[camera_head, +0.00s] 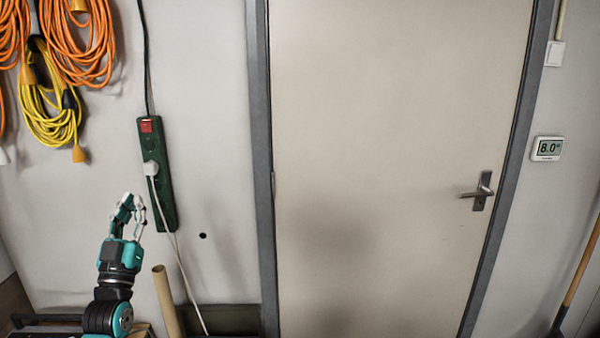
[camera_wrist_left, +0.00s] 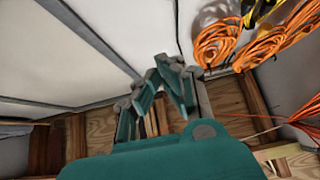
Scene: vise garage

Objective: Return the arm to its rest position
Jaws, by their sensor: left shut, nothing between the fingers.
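My left arm rises from the lower left in the head view, and its teal gripper (camera_head: 130,208) points up in front of the wall. The gripper is shut and empty. It is just left of the lower part of a green power strip (camera_head: 163,195) in the picture; I cannot tell how far it is from the wall. In the left wrist view the same gripper (camera_wrist_left: 168,75) shows its fingers closed together with nothing held. My right arm and gripper do not show.
A closed beige door (camera_head: 390,150) with a lever handle (camera_head: 479,191) fills the middle and right. Orange cables (camera_head: 85,45) and a yellow cable (camera_head: 48,110) hang at upper left. A cardboard tube (camera_head: 167,300) stands beside my arm.

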